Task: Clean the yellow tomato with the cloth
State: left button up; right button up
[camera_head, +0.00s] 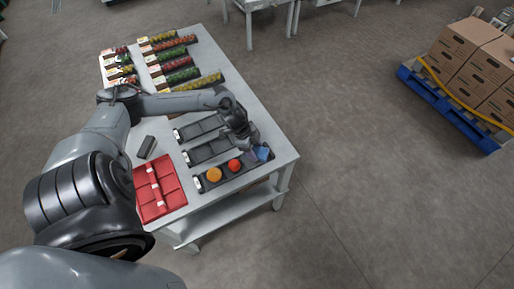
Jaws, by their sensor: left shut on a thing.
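The yellow tomato (214,174), orange-yellow in colour, sits near the left end of the nearest dark tray (204,188) on the table. A red tomato (234,165) sits just right of it in the same tray. The blue cloth (262,153) is at the right end of that tray. My left gripper (252,145) points down at the cloth and is shut on it, right of both tomatoes. The fingertips are small and partly hidden, so the exact grip is unclear. My right gripper is not in view.
Two more dark trays (207,151) lie behind on the white table (283,157). Red containers (160,187) and a small dark object (147,147) are at left. Rows of filled produce trays (178,64) stand at the back. A blue pallet (481,138) with boxes is far right.

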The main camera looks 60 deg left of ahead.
pick_arm(q)
jog(key=shift+s+a+f, duration=0.1)
jog(key=shift+s+a, duration=0.2)
jog(key=shift+s, duration=0.25)
jog(key=shift+s+a+p, duration=0.2)
jog(key=shift+p, duration=0.3)
jog(key=shift+s+a+p, duration=0.45)
jog(key=shift+s+a, duration=0.15)
jog(key=shift+a, duration=0.1)
jog(key=shift+d, duration=0.1)
jog(key=shift+w+d+f, duration=0.1)
jog(key=shift+w+d, duration=0.65)
jog(key=shift+d, duration=0.05)
jog(key=shift+w+d, duration=0.3)
jog(key=shift+w, duration=0.1)
jog(key=shift+w+d+b, duration=0.3)
jog(key=shift+w+d, duration=0.1)
jog(key=shift+d, duration=0.05)
